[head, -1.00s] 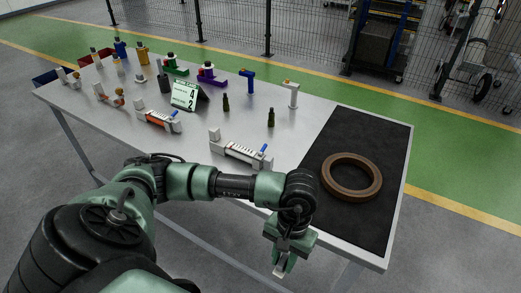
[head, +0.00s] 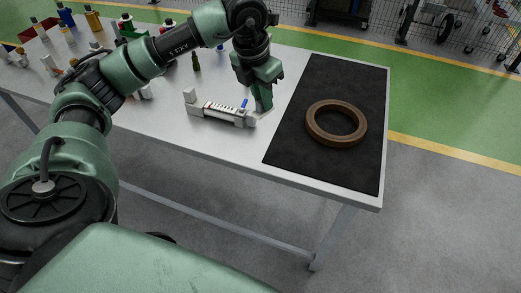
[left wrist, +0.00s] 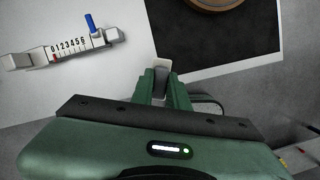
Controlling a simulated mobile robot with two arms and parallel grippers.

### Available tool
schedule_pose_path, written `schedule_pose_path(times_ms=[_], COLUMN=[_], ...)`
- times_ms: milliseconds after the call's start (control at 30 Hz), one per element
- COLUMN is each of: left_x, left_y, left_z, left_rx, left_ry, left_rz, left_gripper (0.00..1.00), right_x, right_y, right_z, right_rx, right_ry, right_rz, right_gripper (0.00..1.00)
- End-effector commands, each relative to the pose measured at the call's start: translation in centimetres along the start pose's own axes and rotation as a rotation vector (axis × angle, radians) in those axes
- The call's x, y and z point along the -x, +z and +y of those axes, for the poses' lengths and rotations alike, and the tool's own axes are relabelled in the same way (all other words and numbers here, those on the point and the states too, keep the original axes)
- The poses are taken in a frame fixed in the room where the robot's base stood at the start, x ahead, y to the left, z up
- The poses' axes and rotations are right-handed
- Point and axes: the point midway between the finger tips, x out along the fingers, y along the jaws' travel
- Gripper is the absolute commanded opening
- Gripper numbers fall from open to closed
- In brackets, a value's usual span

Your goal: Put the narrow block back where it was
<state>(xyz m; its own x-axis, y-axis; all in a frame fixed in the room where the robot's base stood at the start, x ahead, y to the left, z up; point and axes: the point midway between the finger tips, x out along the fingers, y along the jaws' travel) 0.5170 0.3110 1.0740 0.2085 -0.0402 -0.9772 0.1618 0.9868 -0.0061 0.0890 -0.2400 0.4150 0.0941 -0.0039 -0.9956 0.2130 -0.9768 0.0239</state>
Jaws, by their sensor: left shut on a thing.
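My left gripper (head: 263,106) is over the table, close to the right end of a white measuring gauge (head: 216,111). In the left wrist view its two green fingers (left wrist: 163,85) are shut on a narrow grey-white block (left wrist: 161,66), whose end sticks out between the fingertips. I cannot tell whether the block touches the table. The gauge also shows in the left wrist view (left wrist: 70,47), left of the fingers and apart from them, with black numbers and a blue lever. My right gripper is not in view.
A black mat (head: 300,120) with a brown ring (head: 336,124) on it lies to the right of the gripper. Small bottles, coloured parts and other gauges stand further left on the grey table (head: 180,135), partly behind my arm. Bare table lies in front of the gauge.

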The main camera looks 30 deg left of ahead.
Motion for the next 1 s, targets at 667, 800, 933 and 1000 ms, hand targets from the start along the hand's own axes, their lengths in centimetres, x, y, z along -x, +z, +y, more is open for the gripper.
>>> schedule_pose_path(times_ms=[667,800,933,1000], left_x=[-5.0,-8.6,-11.1,-11.8], left_y=[-0.4,-1.2,-1.7,-1.8], left_z=[1.7,1.7,1.6,1.6], left_rx=[0.391,0.39,0.39,0.39], left_ry=[0.085,0.085,0.084,0.083], left_rz=[-0.001,-0.001,-0.003,-0.006], left_gripper=[0.0,0.0,0.0,0.0], right_x=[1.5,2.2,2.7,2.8], right_y=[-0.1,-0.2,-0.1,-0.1], right_z=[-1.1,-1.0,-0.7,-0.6], right_rx=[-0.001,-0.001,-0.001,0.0], right_ry=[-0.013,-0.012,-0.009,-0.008], right_rz=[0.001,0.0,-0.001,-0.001], right_gripper=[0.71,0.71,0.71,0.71])
